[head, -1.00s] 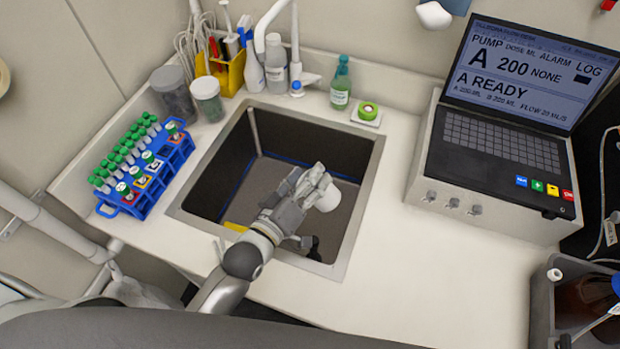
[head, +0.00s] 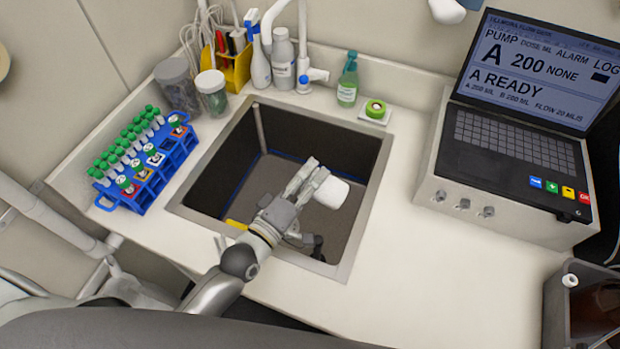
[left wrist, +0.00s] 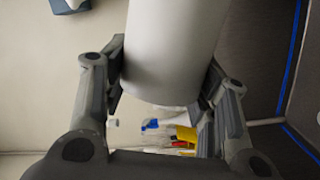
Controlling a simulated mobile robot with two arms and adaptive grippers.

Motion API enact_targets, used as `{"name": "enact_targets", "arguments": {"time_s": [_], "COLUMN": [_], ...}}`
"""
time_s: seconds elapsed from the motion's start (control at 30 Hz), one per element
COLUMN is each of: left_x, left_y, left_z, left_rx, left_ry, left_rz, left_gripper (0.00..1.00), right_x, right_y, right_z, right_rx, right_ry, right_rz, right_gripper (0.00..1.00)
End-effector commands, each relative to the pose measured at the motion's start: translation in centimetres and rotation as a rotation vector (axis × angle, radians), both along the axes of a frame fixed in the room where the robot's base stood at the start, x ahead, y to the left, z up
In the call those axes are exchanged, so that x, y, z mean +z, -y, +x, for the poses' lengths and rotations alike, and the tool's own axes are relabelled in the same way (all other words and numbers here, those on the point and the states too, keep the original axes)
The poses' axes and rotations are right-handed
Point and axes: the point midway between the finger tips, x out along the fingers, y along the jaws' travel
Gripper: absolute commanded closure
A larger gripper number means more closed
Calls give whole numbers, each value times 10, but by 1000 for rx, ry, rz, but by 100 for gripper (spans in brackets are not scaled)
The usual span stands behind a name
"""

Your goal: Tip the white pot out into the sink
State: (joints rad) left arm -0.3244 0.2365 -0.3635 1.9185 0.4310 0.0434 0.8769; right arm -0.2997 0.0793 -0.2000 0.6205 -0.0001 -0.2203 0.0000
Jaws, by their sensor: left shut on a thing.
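The white pot (head: 330,193) is held over the sink basin (head: 345,262) by my left gripper (head: 306,184). In the left wrist view the pot (left wrist: 172,45) sits between both fingers of my left gripper (left wrist: 168,85), which is shut on it. In the head view the pot lies tilted on its side, with its far end toward the right. Its mouth and any contents cannot be made out. The dark sink opening surrounds the pot, apart from the rim. My right gripper is not in view.
A blue rack (head: 150,178) of green-capped tubes stands left of the sink. Lidded jars (head: 212,95), a yellow tool holder (head: 237,70), bottles, the tap (head: 303,50) and a green tape roll (head: 375,109) are behind it. A pump console (head: 500,195) stands right; the counter front right is clear.

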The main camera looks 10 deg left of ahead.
Motion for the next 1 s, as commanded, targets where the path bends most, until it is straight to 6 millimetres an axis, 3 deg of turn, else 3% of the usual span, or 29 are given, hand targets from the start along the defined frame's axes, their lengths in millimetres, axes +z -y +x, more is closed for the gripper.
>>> {"name": "enact_targets", "arguments": {"time_s": [1.0], "left_x": [-11], "left_y": [-10], "left_z": [2], "left_rx": [-1], "left_ry": [-69], "left_rz": [-364], "left_gripper": [62], "right_x": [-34], "right_y": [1], "right_z": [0], "right_rx": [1], "right_ry": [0], "right_rz": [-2], "right_gripper": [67]}}
